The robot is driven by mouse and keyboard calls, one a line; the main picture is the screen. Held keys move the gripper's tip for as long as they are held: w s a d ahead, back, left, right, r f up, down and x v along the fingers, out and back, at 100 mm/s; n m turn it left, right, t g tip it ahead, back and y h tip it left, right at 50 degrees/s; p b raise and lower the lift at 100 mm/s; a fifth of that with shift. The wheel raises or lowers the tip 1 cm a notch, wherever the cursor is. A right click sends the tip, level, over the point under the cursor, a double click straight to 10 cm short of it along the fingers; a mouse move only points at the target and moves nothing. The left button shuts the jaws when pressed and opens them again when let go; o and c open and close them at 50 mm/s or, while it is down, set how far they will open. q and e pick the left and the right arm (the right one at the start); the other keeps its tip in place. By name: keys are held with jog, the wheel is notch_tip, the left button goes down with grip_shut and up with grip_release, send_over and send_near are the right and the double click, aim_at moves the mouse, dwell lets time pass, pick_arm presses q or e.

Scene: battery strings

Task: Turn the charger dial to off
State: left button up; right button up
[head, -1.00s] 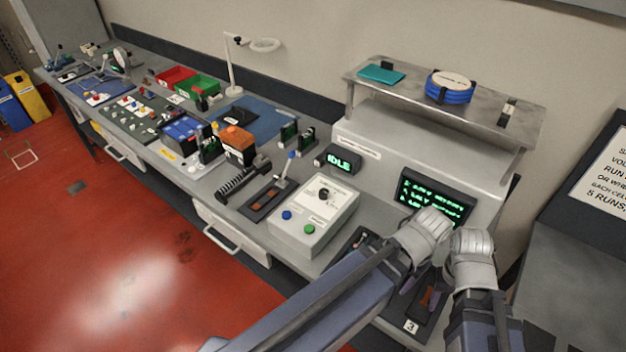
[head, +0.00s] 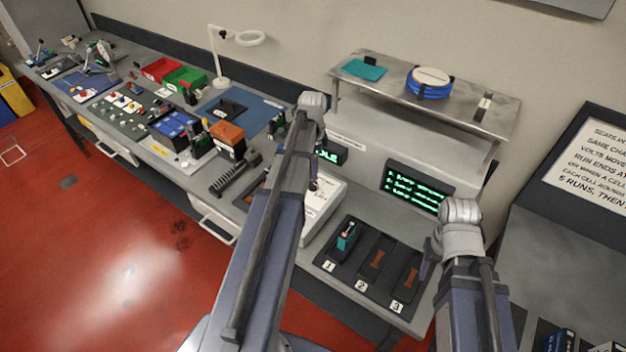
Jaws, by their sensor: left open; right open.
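The grey charger box (head: 332,198) sits in the middle of the bench, largely covered by my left arm. Its dial, seen earlier on top of the box, is hidden or too hard to make out now. My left gripper (head: 314,184) is open and points down over the charger box; whether it touches the dial cannot be told. My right gripper (head: 426,260) is open and empty at the right, beside the numbered slots.
A screen with green text (head: 416,188) and a small display (head: 328,154) stand behind. A metal shelf (head: 455,108) overhangs the back.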

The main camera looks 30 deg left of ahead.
aim_at(313, 183)
pick_arm(q)
jog(key=shift+d+f+b, duration=0.1)
jog(key=shift+f+b, duration=3.8)
jog(key=shift+f, duration=0.05)
pick_arm(e)
jog(key=shift+f, duration=3.95)
jog(key=shift+r, duration=0.1)
pick_arm(q)
grip_shut()
